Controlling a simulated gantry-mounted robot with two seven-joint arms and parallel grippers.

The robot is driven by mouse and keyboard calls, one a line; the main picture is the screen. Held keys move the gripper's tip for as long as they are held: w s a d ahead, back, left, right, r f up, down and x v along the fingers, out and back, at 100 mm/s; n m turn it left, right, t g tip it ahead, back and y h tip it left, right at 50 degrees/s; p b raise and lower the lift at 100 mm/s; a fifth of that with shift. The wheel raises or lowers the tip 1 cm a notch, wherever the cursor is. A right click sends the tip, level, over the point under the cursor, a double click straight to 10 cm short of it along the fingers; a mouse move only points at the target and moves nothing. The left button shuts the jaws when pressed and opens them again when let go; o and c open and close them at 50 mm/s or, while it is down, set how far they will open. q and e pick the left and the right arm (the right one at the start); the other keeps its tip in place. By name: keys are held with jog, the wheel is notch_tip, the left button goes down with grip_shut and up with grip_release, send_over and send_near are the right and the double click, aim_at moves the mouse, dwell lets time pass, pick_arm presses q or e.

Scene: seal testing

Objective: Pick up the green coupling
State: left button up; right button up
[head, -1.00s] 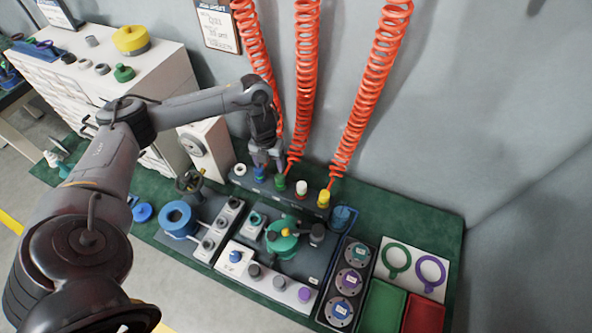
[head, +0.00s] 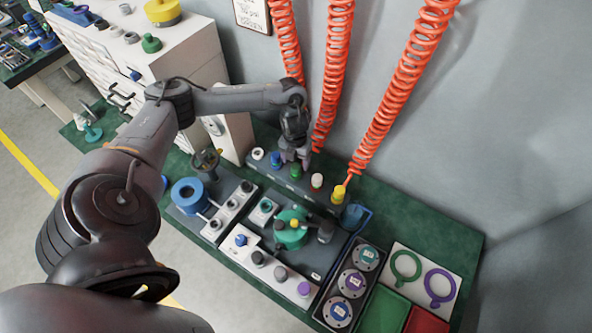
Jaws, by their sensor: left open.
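The green coupling (head: 296,172) sits on the dark rack (head: 258,168) at the back of the bench, between the blue coupling (head: 276,158) and the white coupling (head: 317,181). My left gripper (head: 295,161) points down right at the green coupling, with its open fingertips at or just above the coupling's top. I cannot tell whether the fingers touch it. The yellow coupling (head: 339,194) stands at the right end of the rack. My right gripper is out of view.
Coiled red hoses (head: 334,75) hang close behind and right of the gripper. A fixture with a green round part (head: 290,235) stands in front of the rack. Right of it are a tray with round discs (head: 351,284) and a white board (head: 418,262) with green and purple rings.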

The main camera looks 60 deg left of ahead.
aim_at(296, 165)
pick_arm(q)
notch_tip(296, 165, down, 4)
jog(key=shift+s+d+r+b, duration=0.1)
jog(key=shift+d+r+b, duration=0.05)
jog(key=shift+b, duration=0.25)
jog(key=c, duration=1.2)
